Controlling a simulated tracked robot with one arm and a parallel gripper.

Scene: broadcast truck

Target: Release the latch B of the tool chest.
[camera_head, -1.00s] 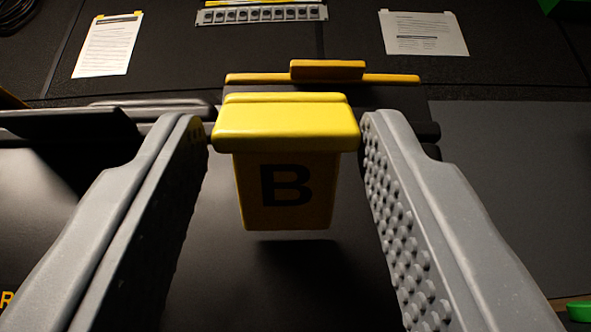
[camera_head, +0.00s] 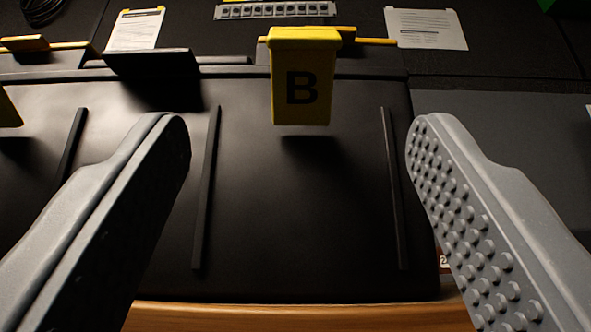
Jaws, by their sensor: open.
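The yellow latch B (camera_head: 301,82), marked with a black letter B, is at the top of the black tool chest (camera_head: 297,220), high in the view. Its lower edge stands out from the chest front and casts a shadow below. An orange-yellow bar with a raised block (camera_head: 372,41) runs behind the top of the latch. I cannot tell whether the latch is hooked on it. My gripper (camera_head: 298,135) is wide open and empty. Its grey studded fingers are to the left and right, nearer to me than the latch and apart from it.
A black handle (camera_head: 152,62) is left of the latch. Part of another yellow latch (camera_head: 8,110) shows at the left edge. Raised ribs (camera_head: 206,190) run down the chest front. A wooden edge (camera_head: 300,316) lies below. Papers (camera_head: 427,29) lie behind.

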